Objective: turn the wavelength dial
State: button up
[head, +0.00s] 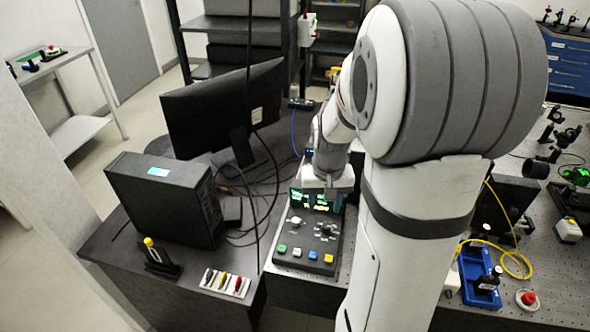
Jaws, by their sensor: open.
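A dark control panel (283,259) stands on the bench with lit green displays at its back, small knobs and switches in the middle, and several coloured buttons along its front. Which knob is the wavelength dial cannot be told at this size. My gripper (329,194) is open over the back of the panel, in front of the displays. Its fingers are small and partly merge with the panel behind them. I see no contact with a knob. My white and grey arm covers the area right of the panel.
A black box-shaped unit (160,205) and a monitor (222,108) stand left on the dark desk, with loose cables between. A strip of small coloured items (225,284) lies at the desk's front. Right are a blue tray (477,270), yellow cable (508,232) and red button (528,298).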

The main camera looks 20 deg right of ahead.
aim_at(327, 225)
jog(key=shift+w+d+f+m, duration=0.15)
jog(key=shift+w+d+f, duration=0.15)
jog(key=shift+d, duration=0.15)
jog(key=shift+w+d+f+m, duration=0.2)
jog(key=shift+d+f, duration=0.1)
jog(key=shift+d, duration=0.15)
jog(key=shift+d+f+p, duration=0.1)
jog(key=shift+f+p, duration=0.2)
jog(key=shift+f, duration=0.05)
notch_tip(327, 225, down, 7)
jog(key=shift+f+p, duration=0.2)
jog(key=shift+p, duration=0.25)
jog(key=shift+c, duration=0.3)
jog(key=c, duration=0.9)
jog(key=shift+n+b, duration=0.4)
jog(key=shift+n, duration=0.15)
grip_shut()
jog(key=shift+n, duration=0.3)
jog(key=o, duration=1)
grip_release()
jog(key=shift+c, duration=0.2)
